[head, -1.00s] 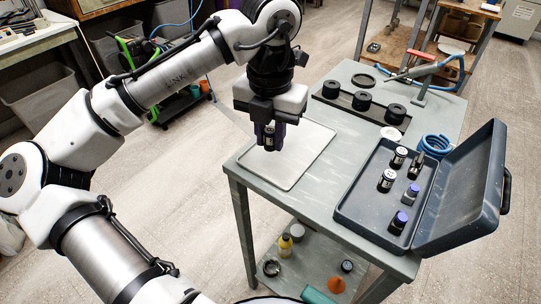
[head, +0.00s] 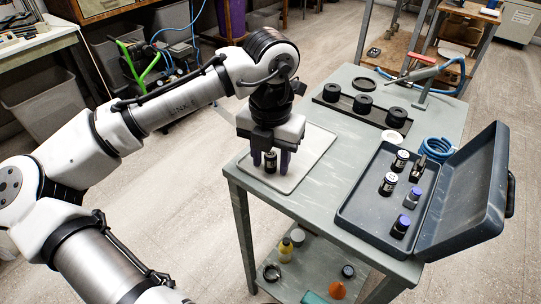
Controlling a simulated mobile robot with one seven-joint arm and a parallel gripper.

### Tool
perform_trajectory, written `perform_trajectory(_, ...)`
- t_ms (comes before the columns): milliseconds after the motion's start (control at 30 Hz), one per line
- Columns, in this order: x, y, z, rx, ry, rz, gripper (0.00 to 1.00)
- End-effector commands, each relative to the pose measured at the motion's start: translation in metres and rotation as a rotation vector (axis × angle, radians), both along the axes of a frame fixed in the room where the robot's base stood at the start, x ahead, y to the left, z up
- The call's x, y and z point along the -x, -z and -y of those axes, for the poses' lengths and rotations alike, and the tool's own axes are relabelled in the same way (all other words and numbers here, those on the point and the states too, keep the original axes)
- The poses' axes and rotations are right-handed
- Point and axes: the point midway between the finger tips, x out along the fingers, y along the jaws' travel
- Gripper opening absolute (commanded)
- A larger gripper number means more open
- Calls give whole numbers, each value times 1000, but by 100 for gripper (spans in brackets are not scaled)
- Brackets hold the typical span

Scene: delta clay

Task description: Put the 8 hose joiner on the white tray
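My gripper (head: 271,160) is low over the front left part of the white tray (head: 312,155), fingers pointing down. A small dark cylinder with a pale label, seemingly the hose joiner (head: 270,162), is upright between the fingers. Its printed number is too small to read. The fingers appear closed on it, and its lower end is at or just above the tray surface; I cannot tell whether it touches. The rest of the tray is empty where it shows.
An open grey case (head: 352,213) at the right holds several similar small cylinders, some with purple tops. A dark rack (head: 348,107) with black rings stands at the back. A blue coiled hose (head: 436,147) lies near the case lid. The tray's right half is free.

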Motion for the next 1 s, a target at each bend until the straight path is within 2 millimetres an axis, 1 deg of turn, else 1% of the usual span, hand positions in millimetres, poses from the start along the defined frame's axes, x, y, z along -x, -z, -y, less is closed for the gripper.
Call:
perform_trajectory(267,0,0,0,0,0,0,43)
perform_trajectory(400,0,-7,0,-1,-1,1,43)
perform_trajectory(467,-1,-16,1,2,1,1,43)
perform_trajectory(567,-1,-37,1,3,1,2,43)
perform_trajectory(800,-1,-90,0,0,-1,1,43)
perform_trajectory(900,0,-106,0,-1,-1,2,43)
perform_trajectory(1000,0,-117,-1,-2,-2,1,43)
